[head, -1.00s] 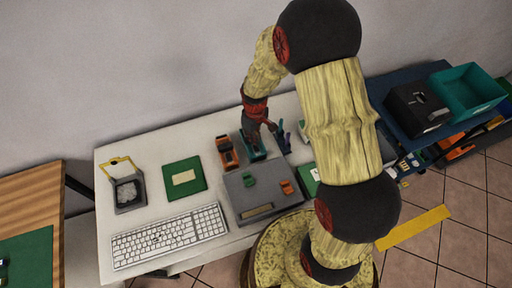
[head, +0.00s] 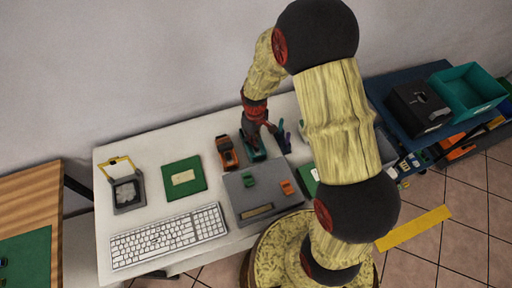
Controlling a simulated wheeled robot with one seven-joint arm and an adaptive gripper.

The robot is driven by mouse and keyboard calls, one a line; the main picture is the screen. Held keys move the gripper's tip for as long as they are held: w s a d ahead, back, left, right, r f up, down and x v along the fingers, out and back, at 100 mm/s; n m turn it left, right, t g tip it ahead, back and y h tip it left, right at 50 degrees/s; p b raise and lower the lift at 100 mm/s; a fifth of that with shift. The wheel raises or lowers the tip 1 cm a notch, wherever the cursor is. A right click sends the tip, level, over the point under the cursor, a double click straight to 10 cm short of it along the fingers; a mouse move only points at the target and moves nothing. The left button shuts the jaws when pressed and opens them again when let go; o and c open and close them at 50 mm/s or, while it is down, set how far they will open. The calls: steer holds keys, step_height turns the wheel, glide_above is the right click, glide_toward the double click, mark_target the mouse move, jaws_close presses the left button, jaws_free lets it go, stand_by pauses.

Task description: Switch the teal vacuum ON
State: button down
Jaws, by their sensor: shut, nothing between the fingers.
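A small teal device (head: 256,154), which I take to be the teal vacuum, stands on the white table behind a grey box. My gripper (head: 262,137) points down right over it, with the fingers shut and empty. I cannot tell whether the fingertips touch it. The gripper covers part of its top, and no switch on it can be made out. An orange device (head: 227,152) stands just to its left. The grey box (head: 240,205) in front bears a green switch-like piece (head: 249,180) and an orange one (head: 287,187).
A white keyboard (head: 168,236), a green mat (head: 183,191) and a grey frame with a yellow handle (head: 127,192) lie to the left. Pen-like items (head: 284,138) stand close right of my gripper. A teal bin (head: 468,91) and a black box (head: 418,106) are far right.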

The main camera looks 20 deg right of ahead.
steer(key=shift+f, duration=0.45)
steer(key=shift+r, duration=0.2)
steer(key=shift+r+p, duration=2.25)
steer(key=shift+r, duration=1.15)
